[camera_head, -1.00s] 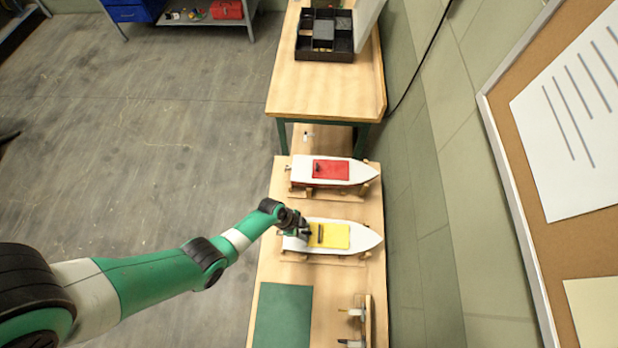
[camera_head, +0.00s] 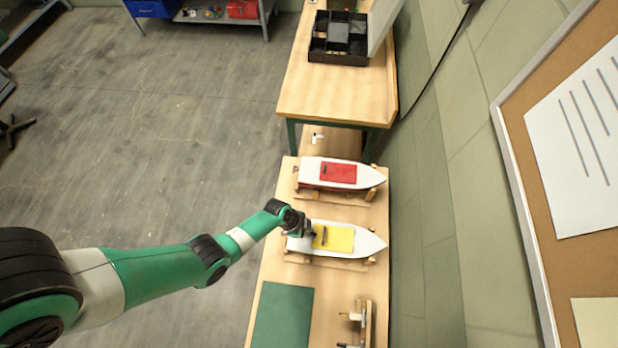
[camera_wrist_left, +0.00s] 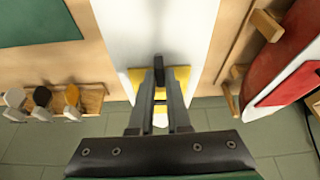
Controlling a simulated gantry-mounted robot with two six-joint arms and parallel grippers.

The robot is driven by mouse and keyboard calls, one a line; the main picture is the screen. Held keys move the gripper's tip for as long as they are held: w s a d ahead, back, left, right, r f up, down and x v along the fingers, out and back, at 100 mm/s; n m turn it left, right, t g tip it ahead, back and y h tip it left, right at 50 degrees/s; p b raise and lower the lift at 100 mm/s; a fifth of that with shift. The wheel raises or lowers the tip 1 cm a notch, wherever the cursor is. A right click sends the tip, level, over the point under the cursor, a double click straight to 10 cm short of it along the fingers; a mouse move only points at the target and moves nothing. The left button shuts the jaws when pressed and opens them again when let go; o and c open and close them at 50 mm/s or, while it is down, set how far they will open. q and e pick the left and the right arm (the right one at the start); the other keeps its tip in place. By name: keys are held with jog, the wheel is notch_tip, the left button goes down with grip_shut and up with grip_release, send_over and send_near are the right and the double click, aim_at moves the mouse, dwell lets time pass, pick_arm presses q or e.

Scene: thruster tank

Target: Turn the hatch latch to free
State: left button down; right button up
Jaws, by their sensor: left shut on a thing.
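My left gripper (camera_head: 309,231) is over the near white boat (camera_head: 368,243), at the left end of its yellow hatch (camera_head: 344,240). A dark bar, the hatch latch (camera_head: 324,236), shows beside the gripper and lies across the boat. In the left wrist view the two fingers (camera_wrist_left: 160,95) are closed together on the dark latch (camera_wrist_left: 159,66), with the yellow hatch (camera_wrist_left: 134,80) on both sides. The fingers hide part of the latch, so I cannot tell exactly how it is turned. My right gripper is in no view.
A second boat with a red hatch (camera_head: 340,173) sits behind on its cradle. A green mat (camera_head: 283,318) and a small rack (camera_head: 365,325) with several handled tools are in front. A black divided tray (camera_head: 338,48) is on the far table. The wall is to the right.

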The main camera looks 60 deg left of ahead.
pick_arm(q)
jog(key=n+y, duration=0.1)
jog(key=n, duration=0.3)
jog(key=shift+t+p, duration=0.4)
jog(key=n+y, duration=0.1)
jog(key=n, duration=0.2)
jog(key=shift+w+n+y, duration=0.1)
jog(key=shift+n+y, duration=0.3)
jog(key=n+y, duration=0.1)
jog(key=n, duration=0.1)
jog(key=shift+a+n, duration=0.1)
jog(key=shift+n, duration=0.3)
jog(key=n+y+b, duration=0.1)
jog(key=n, duration=0.2)
jog(key=shift+a+n+g+y, duration=0.15)
jog(key=shift+n+g+y, duration=0.5)
jog(key=shift+n, duration=1.15)
jog(key=c, duration=0.9)
grip_release()
